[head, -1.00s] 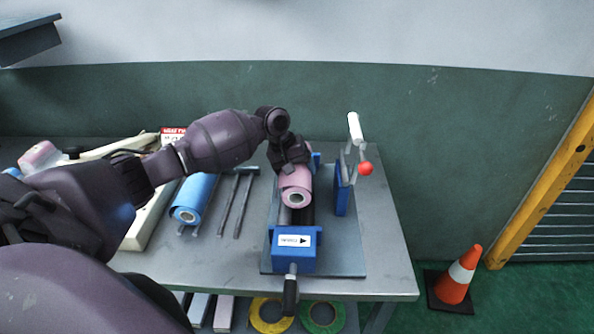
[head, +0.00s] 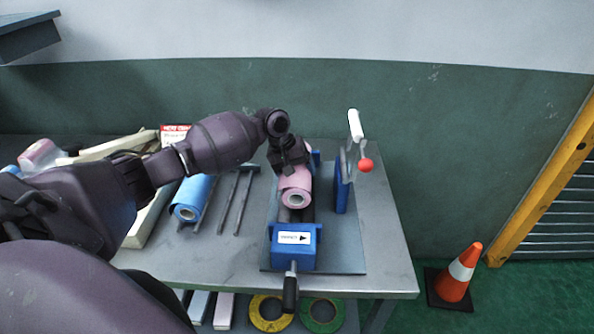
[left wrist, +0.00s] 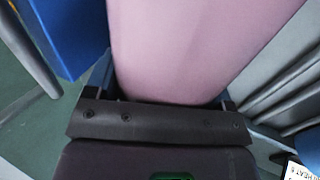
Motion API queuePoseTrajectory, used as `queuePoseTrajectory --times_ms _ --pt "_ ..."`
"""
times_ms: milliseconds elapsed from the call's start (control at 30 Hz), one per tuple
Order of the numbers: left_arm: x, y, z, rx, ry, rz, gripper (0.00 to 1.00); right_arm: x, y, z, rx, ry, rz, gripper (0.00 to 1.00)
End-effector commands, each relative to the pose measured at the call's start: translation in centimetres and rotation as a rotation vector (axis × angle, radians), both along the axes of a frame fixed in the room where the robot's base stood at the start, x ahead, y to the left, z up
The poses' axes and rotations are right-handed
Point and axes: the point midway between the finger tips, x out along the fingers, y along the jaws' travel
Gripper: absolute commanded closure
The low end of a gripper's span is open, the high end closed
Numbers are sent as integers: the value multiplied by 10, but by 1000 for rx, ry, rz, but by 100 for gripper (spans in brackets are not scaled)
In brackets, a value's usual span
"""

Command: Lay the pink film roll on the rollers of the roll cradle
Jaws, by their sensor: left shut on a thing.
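The pink film roll (head: 296,188) is in the head view, lengthwise over the blue roll cradle (head: 293,248), its hollow near end facing me. Dark rollers (head: 296,214) show below its near end; whether the roll touches them I cannot tell. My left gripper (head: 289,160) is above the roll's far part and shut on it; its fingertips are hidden. In the left wrist view the pink roll (left wrist: 195,45) fills the middle, right at the gripper (left wrist: 160,105). My right gripper is not in view.
A blue film roll (head: 190,198) rests on rails left of the cradle, beside empty rails (head: 238,200). A blue stand with a white-handled, red-knobbed lever (head: 365,164) rises right of the cradle. A black crank handle (head: 290,292) sticks out in front. An orange cone (head: 461,270) stands on the floor.

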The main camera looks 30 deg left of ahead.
Motion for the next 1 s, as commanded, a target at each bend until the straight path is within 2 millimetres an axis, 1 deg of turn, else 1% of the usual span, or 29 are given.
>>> queuePoseTrajectory --times_ms 300,433,467,600,633,867,1000 --pt "1 0 -4 -1 -2 -1 69 -9 -2 -8 -1 23 -6 57" --pt "1 0 -6 -1 -2 -1 69 -10 -2 -10 0 26 -6 57" --pt "1 0 -6 -1 -2 -1 23 -10 -2 -10 0 25 -6 57" --pt "0 0 -6 0 -2 -1 1 -9 -1 -8 0 22 -5 57" --pt "0 0 -6 0 -2 -1 0 -8 -1 -8 0 21 -5 57" --pt "-1 0 -7 0 2 1 0 -2 0 -4 1 7 -1 57" --pt "-2 3 4 0 1 0 0 1 0 0 0 -1 0 57"
